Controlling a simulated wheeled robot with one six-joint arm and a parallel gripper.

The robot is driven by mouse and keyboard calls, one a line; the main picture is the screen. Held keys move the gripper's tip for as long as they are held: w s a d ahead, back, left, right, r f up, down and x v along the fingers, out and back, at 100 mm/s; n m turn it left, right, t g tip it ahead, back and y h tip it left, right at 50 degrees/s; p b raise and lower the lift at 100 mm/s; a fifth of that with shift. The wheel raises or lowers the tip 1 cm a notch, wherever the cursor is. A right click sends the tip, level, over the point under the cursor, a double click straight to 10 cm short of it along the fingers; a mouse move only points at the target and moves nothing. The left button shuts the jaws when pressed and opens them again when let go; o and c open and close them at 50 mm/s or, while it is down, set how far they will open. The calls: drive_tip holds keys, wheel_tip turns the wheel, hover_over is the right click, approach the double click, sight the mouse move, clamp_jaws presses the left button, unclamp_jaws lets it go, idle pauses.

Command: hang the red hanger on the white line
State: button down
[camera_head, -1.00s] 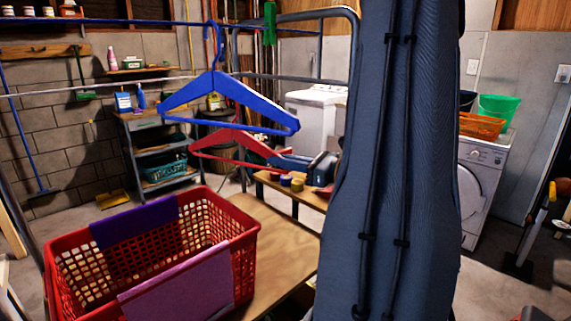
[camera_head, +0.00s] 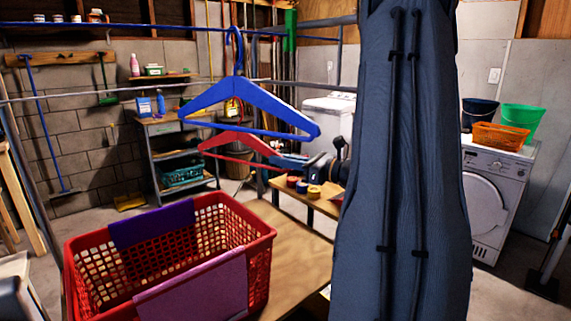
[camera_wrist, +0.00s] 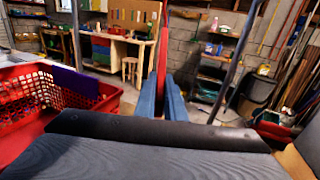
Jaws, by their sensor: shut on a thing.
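The red hanger (camera_head: 235,140) is held by one end in my gripper (camera_head: 278,161), whose blue fingers are shut on it. In the wrist view the hanger (camera_wrist: 163,55) stands edge-on between the fingers (camera_wrist: 162,84). In the head view it shows behind and below a blue hanger (camera_head: 255,97), which partly covers it. The white line (camera_head: 90,96) crosses the head view below a blue line (camera_head: 120,25). The red hook shows just below the white line in the picture; I cannot tell their distance in depth.
The blue hanger hangs from the blue line. A red basket (camera_head: 262,240) with purple cloths stands on a wooden top (camera_head: 300,250) below. Rolls of tape (camera_head: 313,191) lie on a small bench. A washing machine (camera_head: 497,195) with buckets is at the right.

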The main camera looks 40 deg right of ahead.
sight(266, 149)
drive_tip(key=shift+w+a+b, duration=0.15)
drive_tip(key=shift+w+b, duration=0.5)
drive_tip(key=shift+w, duration=3.05)
drive_tip(key=shift+s+r+p, duration=0.15)
drive_tip(key=shift+r+p, duration=0.4)
drive_tip(key=shift+r, duration=0.2)
drive_tip(key=shift+r+p, duration=2.4)
drive_tip(key=shift+r, duration=1.5)
drive_tip(key=shift+w+f+b, duration=0.9)
drive_tip(key=shift+f, duration=0.2)
drive_tip(key=shift+w+f+b, duration=0.85)
drive_tip(key=shift+f+b, duration=0.05)
drive_tip(key=shift+f, duration=0.15)
drive_tip(key=c, duration=1.7)
unclamp_jaws()
drive_tip(key=shift+c, duration=0.2)
